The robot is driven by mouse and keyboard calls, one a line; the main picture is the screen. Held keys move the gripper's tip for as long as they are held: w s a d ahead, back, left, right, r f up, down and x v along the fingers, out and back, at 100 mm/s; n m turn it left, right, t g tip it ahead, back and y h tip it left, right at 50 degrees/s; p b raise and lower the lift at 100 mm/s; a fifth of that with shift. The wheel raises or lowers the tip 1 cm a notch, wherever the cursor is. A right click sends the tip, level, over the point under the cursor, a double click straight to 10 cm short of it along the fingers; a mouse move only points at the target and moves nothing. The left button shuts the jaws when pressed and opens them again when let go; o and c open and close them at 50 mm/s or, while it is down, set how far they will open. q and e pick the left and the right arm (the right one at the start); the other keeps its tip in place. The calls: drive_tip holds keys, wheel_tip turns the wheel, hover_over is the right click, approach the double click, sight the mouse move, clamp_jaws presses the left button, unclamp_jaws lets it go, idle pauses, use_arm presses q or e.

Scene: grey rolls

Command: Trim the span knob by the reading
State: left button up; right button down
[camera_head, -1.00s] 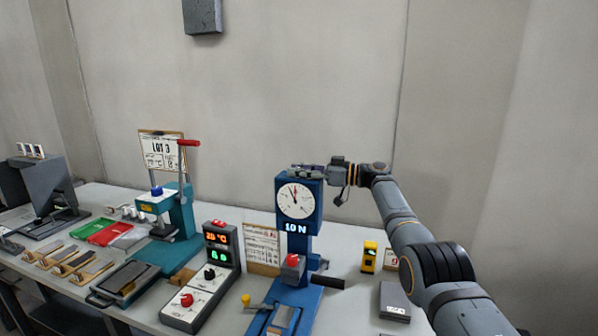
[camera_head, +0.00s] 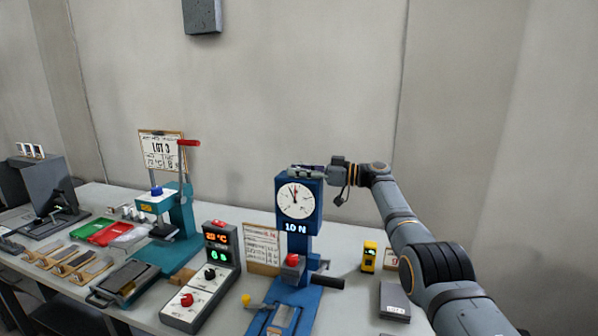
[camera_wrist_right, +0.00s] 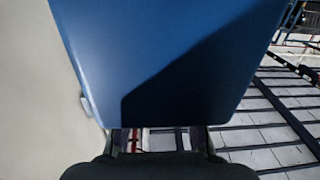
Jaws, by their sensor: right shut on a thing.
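The blue test stand (camera_head: 313,207) carries a round white dial (camera_head: 295,200) with a dark needle pointing near the top. A display under it reads 10 N (camera_head: 296,228). My right gripper (camera_head: 304,172) is at the top of the gauge head, shut on the span knob, which its fingers hide. In the right wrist view the blue housing (camera_wrist_right: 165,55) fills the upper middle, and the fingertips (camera_wrist_right: 160,140) show below it with something red and pale between them. My left gripper is not in view.
A red knob (camera_head: 292,260) and dark handle (camera_head: 327,282) are lower on the stand. A control box (camera_head: 203,290) and printed card (camera_head: 262,247) stand left of it, with a teal press (camera_head: 181,215) beyond. A yellow device (camera_head: 369,256) and grey block (camera_head: 394,300) are at right.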

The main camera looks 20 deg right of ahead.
drive_tip(key=shift+f, duration=0.25)
drive_tip(key=c, duration=1.3)
unclamp_jaws()
drive_tip(key=shift+c, duration=0.2)
drive_tip(key=shift+o, duration=1.4)
drive_tip(key=shift+r, duration=0.15)
drive_tip(key=v, duration=1.2)
